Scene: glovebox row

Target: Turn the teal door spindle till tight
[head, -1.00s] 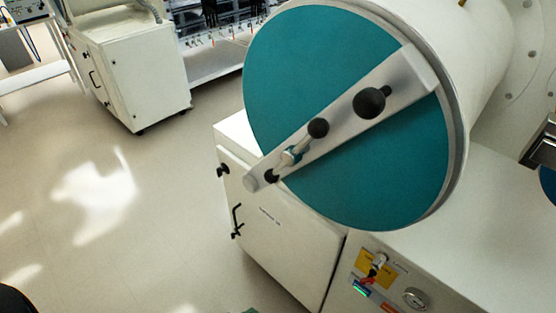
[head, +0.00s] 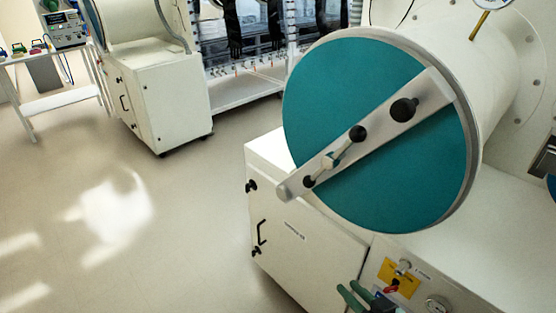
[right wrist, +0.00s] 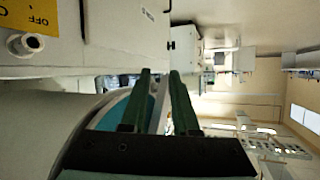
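The teal door (head: 345,90) is a round disc on the end of a white cylinder, upright and facing left. A pale metal bar (head: 430,97) crosses it diagonally. At mid-bar is the spindle (head: 329,161), a metal hub and thin rod with black knobs at its ends. A larger black knob (head: 403,109) sits on the bar's upper right. My right gripper (head: 356,291) shows its green fingers at the bottom edge, below the door and apart from it. In the right wrist view the fingers (right wrist: 160,73) are open with nothing between them; part of the teal disc (right wrist: 115,112) shows behind. My left gripper is out of view.
A white cabinet (head: 300,245) stands below the door, with a control panel (head: 398,280) near my right gripper. A second cabinet (head: 160,105) and a white side table (head: 60,90) stand at the back left. The floor (head: 190,230) on the left is clear.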

